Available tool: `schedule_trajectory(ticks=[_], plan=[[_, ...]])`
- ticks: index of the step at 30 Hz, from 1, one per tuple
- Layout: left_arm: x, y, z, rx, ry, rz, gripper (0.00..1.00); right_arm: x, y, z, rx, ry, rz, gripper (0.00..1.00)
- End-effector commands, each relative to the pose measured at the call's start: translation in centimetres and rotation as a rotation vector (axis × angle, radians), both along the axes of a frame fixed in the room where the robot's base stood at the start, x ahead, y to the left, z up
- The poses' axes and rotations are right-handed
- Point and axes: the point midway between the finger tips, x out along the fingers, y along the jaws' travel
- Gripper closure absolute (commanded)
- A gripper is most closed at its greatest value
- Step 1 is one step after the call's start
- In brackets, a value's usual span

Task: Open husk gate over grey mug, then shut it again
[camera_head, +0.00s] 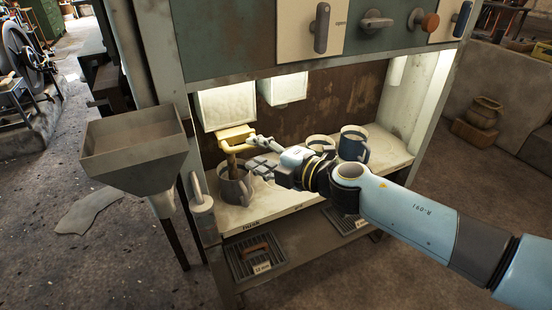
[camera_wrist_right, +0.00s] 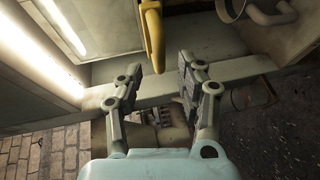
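The yellow husk gate (camera_head: 236,138) sits under a pale chute at the left of the lit bay. The grey mug (camera_head: 237,191) stands upright on the shelf below it. A narrow brown strip (camera_head: 232,164) shows between gate and mug; I cannot tell whether it is falling husk. My right gripper (camera_head: 257,154) is open and empty, just right of the gate and above the mug's right side. In the right wrist view the gate's yellow bar (camera_wrist_right: 153,36) lies beyond the spread fingertips (camera_wrist_right: 160,72), apart from them. My left gripper is not in view.
A second mug (camera_head: 320,144) and a blue-grey mug (camera_head: 353,144) stand farther right on the shelf. A metal hopper (camera_head: 138,150) is outside the bay at left. A pale lever (camera_head: 199,200) is at the bay's left post. Drip grates (camera_head: 258,258) lie below the shelf.

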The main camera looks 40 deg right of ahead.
Motion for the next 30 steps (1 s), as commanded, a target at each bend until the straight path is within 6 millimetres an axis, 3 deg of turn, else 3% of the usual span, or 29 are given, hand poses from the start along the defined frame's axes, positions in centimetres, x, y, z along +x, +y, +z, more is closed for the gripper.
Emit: schedule_trajectory(ticks=[4,9,25,30], plan=[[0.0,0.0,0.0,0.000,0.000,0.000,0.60,-4.1,-0.6,0.7,0.000,0.004,0.003,0.62],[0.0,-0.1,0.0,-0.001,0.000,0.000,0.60,-5.4,-0.9,1.0,0.001,-0.001,0.001,0.62],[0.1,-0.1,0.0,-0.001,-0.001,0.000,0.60,-6.5,-1.1,1.3,0.000,0.000,0.000,0.62],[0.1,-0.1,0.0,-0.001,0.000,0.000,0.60,-6.5,-1.6,1.1,0.044,0.015,-0.036,0.84]])
